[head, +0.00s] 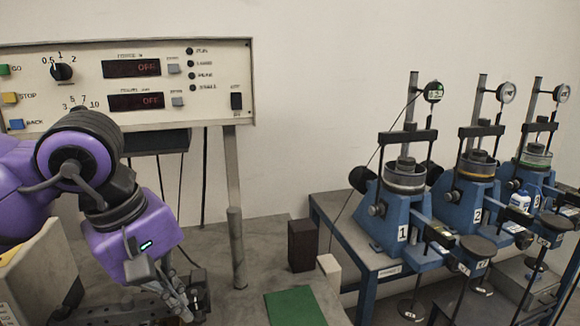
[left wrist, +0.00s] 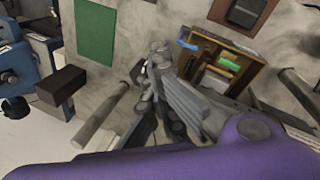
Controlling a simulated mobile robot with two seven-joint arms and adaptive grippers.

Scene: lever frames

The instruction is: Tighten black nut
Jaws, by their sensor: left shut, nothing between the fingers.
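My left gripper (head: 188,308) is low at the bottom left of the head view, under its purple wrist, close to the grey bench. Its fingers are shut with nothing between them. They also show in the middle of the left wrist view (left wrist: 160,58). I cannot single out the black nut for certain. Three blue lever frames, marked 1 (head: 402,222), 2 (head: 476,200) and 3 (head: 535,175), stand on the right with black knobs and fittings, well apart from my left gripper. My right gripper is not in view.
A control panel (head: 215,60) stands behind on posts; both displays read OFF. A grey upright post (head: 237,250) is right of my gripper. A dark block (head: 302,245), a pale block (head: 329,270) and a green mat (head: 292,308) are farther right. A wooden tray (left wrist: 238,78) holds small items.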

